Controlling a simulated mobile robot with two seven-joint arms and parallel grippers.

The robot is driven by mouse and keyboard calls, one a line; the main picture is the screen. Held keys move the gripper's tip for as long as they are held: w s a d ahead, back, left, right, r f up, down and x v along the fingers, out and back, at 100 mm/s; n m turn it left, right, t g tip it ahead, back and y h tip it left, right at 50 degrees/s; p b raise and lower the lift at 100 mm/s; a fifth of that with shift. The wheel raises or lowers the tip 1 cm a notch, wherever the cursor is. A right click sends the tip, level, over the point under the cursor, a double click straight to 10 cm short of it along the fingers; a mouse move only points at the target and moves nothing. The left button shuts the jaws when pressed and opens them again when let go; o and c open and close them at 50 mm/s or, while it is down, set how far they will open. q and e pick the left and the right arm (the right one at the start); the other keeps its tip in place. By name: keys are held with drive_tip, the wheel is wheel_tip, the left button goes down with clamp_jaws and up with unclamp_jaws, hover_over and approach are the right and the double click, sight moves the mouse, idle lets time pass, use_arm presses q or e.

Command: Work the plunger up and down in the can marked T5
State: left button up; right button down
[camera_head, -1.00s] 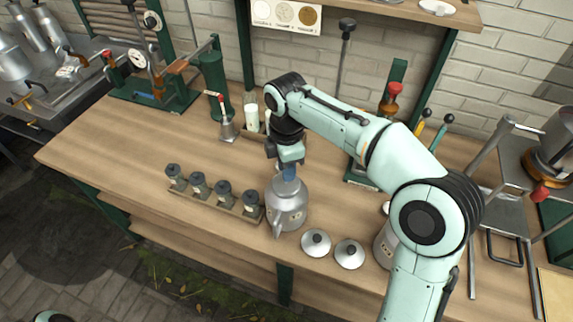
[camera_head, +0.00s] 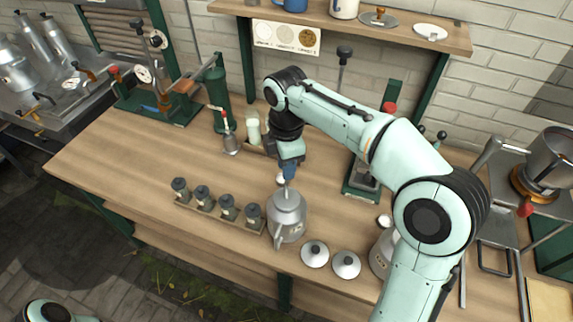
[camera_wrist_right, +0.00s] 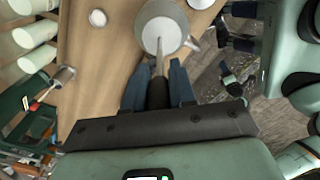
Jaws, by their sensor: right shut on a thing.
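The metal can (camera_head: 287,222) stands upright near the front edge of the bench, its spout toward the front. A small label is on its side, too small to read. The plunger's thin rod (camera_head: 286,190) rises from the can's top. My right gripper (camera_head: 287,174) is above the can, shut on the plunger's dark handle. In the right wrist view, the blue fingers (camera_wrist_right: 158,92) flank this handle, and the rod runs from it into the can (camera_wrist_right: 163,28). The plunger's lower end is hidden inside the can. My left gripper is not in view.
A rack of dark-capped jars (camera_head: 215,208) stands left of the can. Two round lids (camera_head: 315,254) lie to its right, near another can (camera_head: 381,255) partly behind my arm. A green press (camera_head: 172,100) stands at back left. The bench's left middle is clear.

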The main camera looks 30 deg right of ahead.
sight(287, 183)
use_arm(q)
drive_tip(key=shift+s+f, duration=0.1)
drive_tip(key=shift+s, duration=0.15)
use_arm(e)
drive_tip(key=shift+s+f, duration=0.15)
drive_tip(key=shift+s, duration=0.05)
drive_tip(key=shift+f, duration=0.15)
wheel_tip(287, 183, down, 7)
drive_tip(key=b, duration=0.3)
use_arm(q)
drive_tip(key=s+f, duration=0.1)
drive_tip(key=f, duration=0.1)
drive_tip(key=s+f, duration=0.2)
use_arm(e)
drive_tip(key=shift+r, duration=0.2)
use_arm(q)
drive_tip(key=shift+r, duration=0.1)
use_arm(e)
drive_tip(key=shift+w+r, duration=0.1)
wheel_tip(287, 183, up, 7)
drive_tip(key=p, duration=0.4)
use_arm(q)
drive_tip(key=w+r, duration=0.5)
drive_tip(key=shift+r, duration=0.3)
